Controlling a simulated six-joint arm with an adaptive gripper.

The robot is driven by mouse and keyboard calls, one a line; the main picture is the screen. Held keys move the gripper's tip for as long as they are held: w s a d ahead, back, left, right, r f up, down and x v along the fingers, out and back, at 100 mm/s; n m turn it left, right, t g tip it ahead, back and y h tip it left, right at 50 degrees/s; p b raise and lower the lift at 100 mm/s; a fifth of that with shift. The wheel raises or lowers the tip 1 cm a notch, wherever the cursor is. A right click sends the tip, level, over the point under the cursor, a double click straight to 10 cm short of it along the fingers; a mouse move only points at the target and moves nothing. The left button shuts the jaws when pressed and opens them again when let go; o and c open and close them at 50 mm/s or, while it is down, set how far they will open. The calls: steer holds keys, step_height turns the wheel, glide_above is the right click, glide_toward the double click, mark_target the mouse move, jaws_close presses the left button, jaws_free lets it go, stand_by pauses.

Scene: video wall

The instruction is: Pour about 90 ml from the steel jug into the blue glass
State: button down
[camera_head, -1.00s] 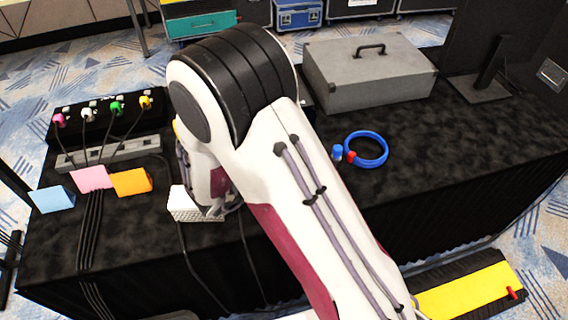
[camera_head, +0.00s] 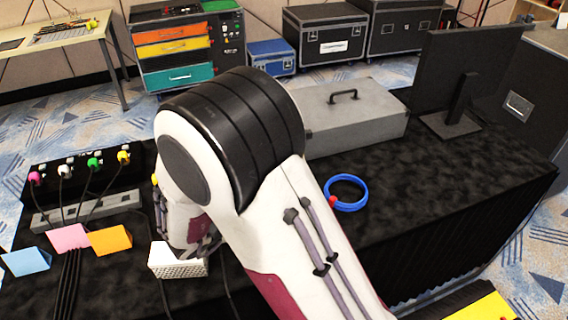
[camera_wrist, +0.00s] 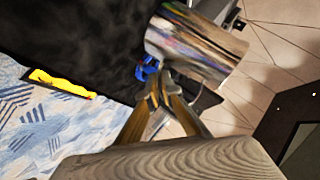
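In the wrist view the steel jug (camera_wrist: 196,45) is a shiny cylinder lying tilted across the upper middle, just beyond my fingertips. My gripper (camera_wrist: 165,82) has its two tan fingers drawn together at the jug's lower side and appears shut on it; the exact grip point is partly hidden. A small blue thing (camera_wrist: 147,68) shows just left of the fingertips; I cannot tell whether it is the blue glass. In the head view my arm hides the jug and gripper, and no blue glass can be made out.
The black-covered table (camera_head: 430,170) holds a grey case (camera_head: 350,120), a monitor (camera_head: 465,75), a blue cable ring (camera_head: 346,193), a white perforated box (camera_head: 178,262) and several folded cards, including an orange one (camera_head: 110,240). Plugged cables stand at the left. The right part of the tabletop is fairly clear.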

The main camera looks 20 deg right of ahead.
steer(key=shift+w+d+r+n+t+y, duration=0.85)
steer(key=shift+w+d+r+n+y, duration=0.45)
steer(key=shift+w+d, duration=2.85)
steer(key=shift+w+d+r+n+t+y, duration=1)
steer(key=shift+w+d+n, duration=0.5)
steer(key=shift+w+d, duration=2.65)
steer(key=shift+s+d+f+n+y, duration=1)
steer(key=shift+s+d, duration=0.85)
steer(key=shift+d, duration=1.65)
steer(key=shift+s+d+f+n+y, duration=0.6)
steer(key=shift+s+d+f, duration=1)
steer(key=shift+d, duration=1.9)
step_height(320, 180, down, 8)
steer(key=shift+a+f+t, duration=0.15)
steer(key=shift+f+t, duration=0.05)
steer(key=shift+t, duration=0.15)
steer(key=shift+a+r, duration=0.1)
